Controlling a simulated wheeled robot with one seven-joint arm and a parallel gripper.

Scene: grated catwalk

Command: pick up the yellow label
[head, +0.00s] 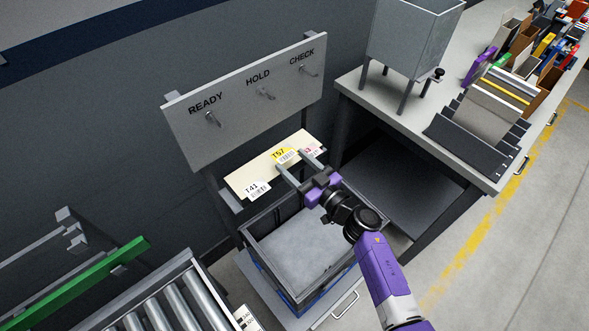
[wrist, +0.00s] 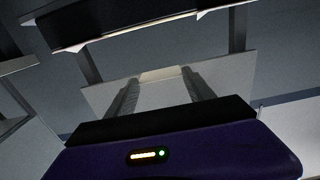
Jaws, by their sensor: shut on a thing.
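The yellow label (head: 281,154), marked T57, is at the cream shelf (head: 239,179) under the hook board. My gripper (head: 291,160) reaches in from the front right, with its fingertips at the label's near edge, shut on it. In the wrist view, a pale strip shows between the fingertips of my gripper (wrist: 161,84). I cannot tell whether the label is clear of the shelf. A white label (head: 257,189) marked T41 lies to its left.
The grey board (head: 240,105) carries hooks under READY, HOLD and CHECK, just above the shelf. A dark open crate (head: 264,262) stands below my arm. A roller conveyor (head: 160,305) is at lower left. A workbench (head: 410,128) with a metal hopper (head: 411,35) is at right.

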